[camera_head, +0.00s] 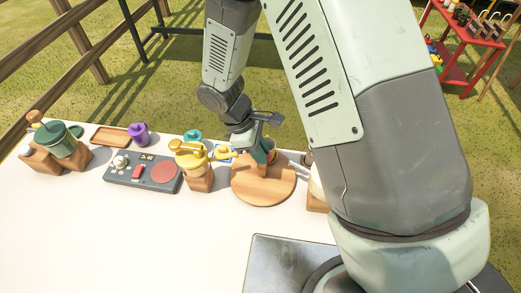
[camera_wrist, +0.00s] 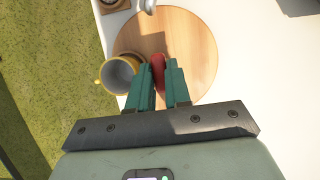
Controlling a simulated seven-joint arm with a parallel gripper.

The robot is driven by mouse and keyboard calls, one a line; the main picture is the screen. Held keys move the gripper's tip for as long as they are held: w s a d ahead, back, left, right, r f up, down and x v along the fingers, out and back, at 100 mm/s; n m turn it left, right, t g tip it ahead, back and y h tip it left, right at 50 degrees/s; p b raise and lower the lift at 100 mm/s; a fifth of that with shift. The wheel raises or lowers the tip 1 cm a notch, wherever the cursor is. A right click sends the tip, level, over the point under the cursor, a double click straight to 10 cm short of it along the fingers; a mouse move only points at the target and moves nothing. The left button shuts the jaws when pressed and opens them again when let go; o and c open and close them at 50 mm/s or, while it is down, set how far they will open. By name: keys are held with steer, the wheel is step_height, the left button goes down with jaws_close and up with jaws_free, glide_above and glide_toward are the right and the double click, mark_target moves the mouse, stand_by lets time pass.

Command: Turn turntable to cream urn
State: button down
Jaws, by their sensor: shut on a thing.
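The turntable (camera_head: 262,188) is a round wooden disc on the white table, below my gripper in the head view. It also fills the upper middle of the wrist view (camera_wrist: 198,50). My gripper (camera_wrist: 161,75) has green fingers shut on a small red piece (camera_wrist: 158,62) over the disc; whether that piece is fixed to the disc cannot be told. A cream-coloured thing (camera_head: 315,182), perhaps the cream urn, stands right of the turntable, mostly hidden by my arm. A yellow pot (camera_head: 191,156) with a spout stands left of the turntable on a wooden block.
A dark control panel (camera_head: 143,174) lies further left, with a purple pot (camera_head: 139,134) and a wooden tray (camera_head: 110,137) behind it. A green pot (camera_head: 57,139) stands on wooden blocks at far left. The table's front left is clear.

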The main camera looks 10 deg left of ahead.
steer(key=shift+m, duration=0.6)
steer(key=shift+w+m+g, duration=0.15)
steer(key=shift+m+g, duration=0.75)
steer(key=shift+m, duration=0.8)
steer(key=shift+w+m+g+y, duration=0.1)
steer(key=shift+m+g+y, duration=0.5)
steer(key=shift+m, duration=1.5)
steer(key=shift+d+m+g+y, duration=0.1)
steer(key=shift+m+g+y, duration=0.25)
steer(key=shift+m, duration=0.85)
steer(key=shift+d+m+g+y, duration=0.15)
steer(key=shift+m+y, duration=0.3)
steer(key=shift+m, duration=0.75)
steer(key=shift+m+y, duration=0.6)
steer(key=shift+m, duration=1.2)
steer(key=shift+m+g, duration=0.3)
steer(key=shift+m, duration=0.2)
steer(key=c, duration=1.1)
jaws_free()
steer(key=shift+o, duration=0.2)
